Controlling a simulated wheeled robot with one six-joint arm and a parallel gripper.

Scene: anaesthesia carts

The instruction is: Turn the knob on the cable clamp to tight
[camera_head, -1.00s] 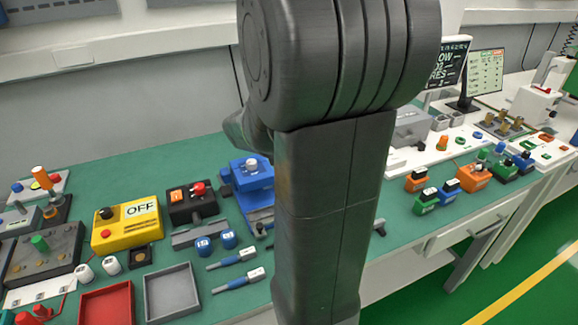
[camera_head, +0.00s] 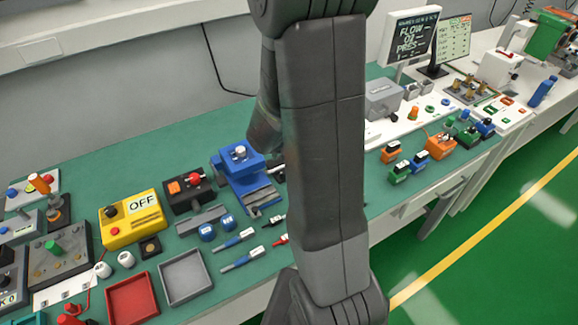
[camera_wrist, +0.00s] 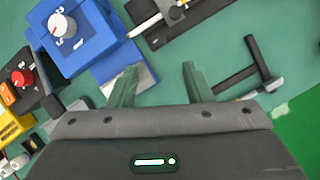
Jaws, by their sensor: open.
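A blue unit (camera_head: 238,168) with a pale round knob (camera_head: 239,152) on top stands on the green bench; it looks like the clamp, but no label naming it is readable. In the wrist view, the blue unit (camera_wrist: 75,38) is at upper left, its white knob (camera_wrist: 62,26) ringed by small markings too small to read. The knob's setting cannot be told. My gripper (camera_wrist: 159,72) is open and empty, with two greenish fingers apart above the bench, to the lower right of the knob and not touching it. My arm hides the gripper in the head view.
A black box with a red knob (camera_head: 193,180) and a yellow OFF box (camera_head: 131,219) stand left of the blue unit. Red (camera_head: 131,299) and grey (camera_head: 186,276) trays lie in front. A dark T-shaped handle (camera_wrist: 259,65) lies right of my gripper. Some green bench is bare.

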